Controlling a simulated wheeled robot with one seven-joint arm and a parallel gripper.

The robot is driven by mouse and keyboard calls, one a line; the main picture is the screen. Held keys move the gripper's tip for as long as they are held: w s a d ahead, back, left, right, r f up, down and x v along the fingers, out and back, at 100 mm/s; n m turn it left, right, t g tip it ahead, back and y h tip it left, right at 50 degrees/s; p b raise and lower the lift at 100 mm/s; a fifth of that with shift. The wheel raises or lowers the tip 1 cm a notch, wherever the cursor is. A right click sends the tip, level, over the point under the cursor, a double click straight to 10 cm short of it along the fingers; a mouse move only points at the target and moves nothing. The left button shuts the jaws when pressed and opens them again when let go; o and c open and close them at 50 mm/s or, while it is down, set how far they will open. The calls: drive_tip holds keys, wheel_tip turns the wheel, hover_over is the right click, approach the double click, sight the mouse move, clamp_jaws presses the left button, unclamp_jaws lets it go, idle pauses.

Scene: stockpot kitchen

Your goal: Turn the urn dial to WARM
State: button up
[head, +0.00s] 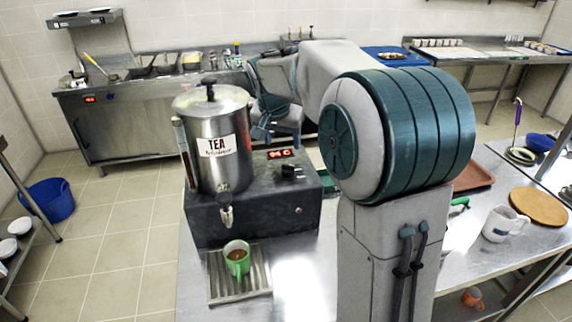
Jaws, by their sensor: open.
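The tea urn (218,150) is a steel pot with a black-knobbed lid and a "TEA" label. It stands on a dark box-shaped base (255,213). A black dial (292,170) sits on the base to the right of the pot, below a small lit red display (280,154). The dial's setting and any WARM mark are too small to read. My gripper (262,131) is behind and above the base, just right of the pot. It is open, apart from the dial, and appears empty. My arm reaches over from the right.
A green mug (237,258) with brown liquid stands on the drip tray (222,287) below the urn's tap (226,215). My arm covers part of the counter. A white mug (503,224) and a round board (538,206) lie right. Another counter runs behind.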

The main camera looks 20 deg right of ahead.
sight(288, 166)
drive_tip(key=p+x, duration=0.2)
drive_tip(key=x, duration=1.1)
drive_tip(key=shift+s+d+f, duration=0.1)
drive_tip(key=shift+f, duration=0.15)
drive_tip(key=shift+c, duration=0.3)
drive_tip(key=c, duration=0.9)
